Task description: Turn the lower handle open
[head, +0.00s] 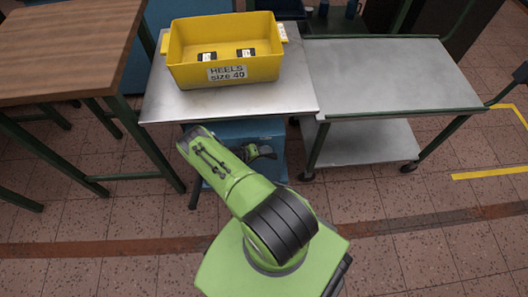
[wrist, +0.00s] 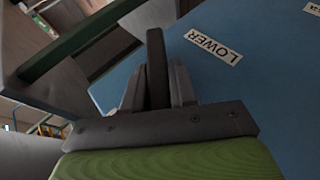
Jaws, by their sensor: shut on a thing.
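A blue cabinet front (wrist: 270,90) fills the right of the wrist view. A white label reading LOWER (wrist: 213,46) is on it. The lower handle (wrist: 156,52), a dark straight bar, stands up between the fingers of my gripper (wrist: 158,88). My gripper is shut on this bar, with one finger on each side. In the head view the blue cabinet (head: 240,132) stands under the metal table, and my green arm reaches down to it. My arm hides much of the cabinet front and the handle there.
A yellow bin (head: 225,75) labelled HEELS SIZE 40 stands on the metal table (head: 170,105). A grey two-shelf cart (head: 390,75) is to the right, and a wooden workbench (head: 60,45) to the left. The tiled floor at the front right is clear.

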